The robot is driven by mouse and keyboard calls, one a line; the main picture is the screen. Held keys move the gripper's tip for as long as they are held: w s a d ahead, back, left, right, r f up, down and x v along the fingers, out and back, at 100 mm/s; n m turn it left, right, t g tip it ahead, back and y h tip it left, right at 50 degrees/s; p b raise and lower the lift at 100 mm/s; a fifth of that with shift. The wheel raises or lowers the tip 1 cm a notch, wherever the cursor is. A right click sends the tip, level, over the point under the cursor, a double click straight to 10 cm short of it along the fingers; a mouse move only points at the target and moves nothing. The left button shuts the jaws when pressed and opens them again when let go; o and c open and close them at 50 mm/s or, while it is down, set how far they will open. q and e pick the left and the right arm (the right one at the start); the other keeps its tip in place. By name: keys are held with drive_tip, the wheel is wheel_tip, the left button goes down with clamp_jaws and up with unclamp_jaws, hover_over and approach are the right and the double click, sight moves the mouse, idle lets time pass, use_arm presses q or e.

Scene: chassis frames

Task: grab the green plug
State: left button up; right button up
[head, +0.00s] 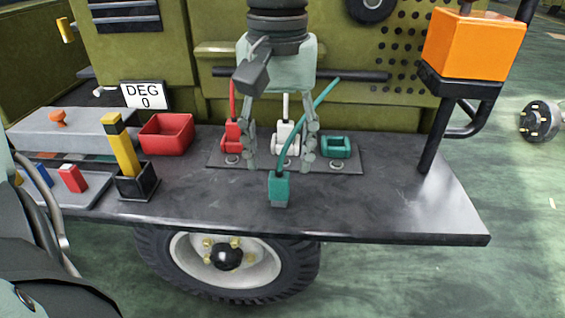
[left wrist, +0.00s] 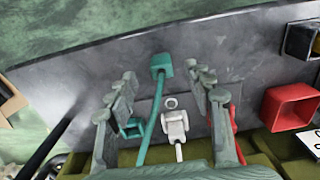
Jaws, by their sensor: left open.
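The green plug (head: 279,188) lies on the dark shelf, in front of the connector plate, with its green cable running back and up to the right. It also shows in the left wrist view (left wrist: 161,66), near the top centre. My left gripper (head: 279,168) points down above the plate, open and empty, its two fingers apart. In the left wrist view the plug is just beyond the fingertips (left wrist: 165,76), roughly centred between them. The green socket (head: 335,147) sits empty at the plate's right end. My right gripper is not in view.
A white plug (head: 287,139) and a red plug (head: 233,136) stand on the plate behind. A red bin (head: 167,134) and a black holder with a yellow handle (head: 137,183) are to the left. A black post (head: 441,135) rises at right. The shelf's front right is clear.

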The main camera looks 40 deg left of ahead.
sight(279, 177)
use_arm(q)
drive_tip(key=shift+w+a+f, duration=0.1)
drive_tip(key=shift+w, duration=0.1)
drive_tip(key=shift+f, duration=0.35)
wheel_tip(279, 177, down, 7)
drive_tip(key=shift+s+r, duration=0.1)
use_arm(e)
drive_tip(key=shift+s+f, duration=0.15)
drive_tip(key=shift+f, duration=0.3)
use_arm(q)
drive_tip(key=shift+c, duration=0.5)
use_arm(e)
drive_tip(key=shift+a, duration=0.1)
use_arm(q)
clamp_jaws()
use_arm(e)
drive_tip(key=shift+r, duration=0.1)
use_arm(q)
drive_tip(key=shift+r, duration=0.1)
